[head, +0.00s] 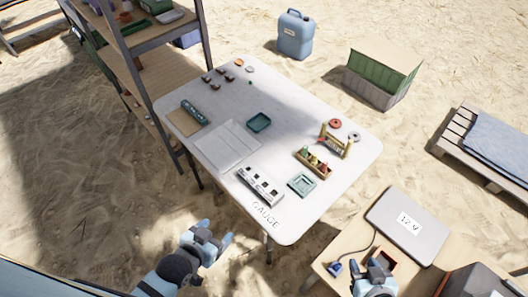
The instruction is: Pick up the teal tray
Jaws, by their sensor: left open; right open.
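A dark teal square tray (259,122) lies near the middle of the white table (310,120); it looks empty. A lighter teal square tray-like piece (301,184) lies nearer the table's front right edge. My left gripper (217,234) is open and empty, in front of the table's near edge, apart from both teal pieces. My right gripper (380,264) is open, low at the right over the wooden side table (340,246), close to a small brown box (387,258). I cannot tell whether they touch.
The white table also holds a white gauge block (260,184), a rack of coloured pieces (314,163), a wooden frame (335,141), a pale flat panel (226,145) and a teal cylinder (194,112). Shelves (140,75) stand left. A grey case (408,224) lies right.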

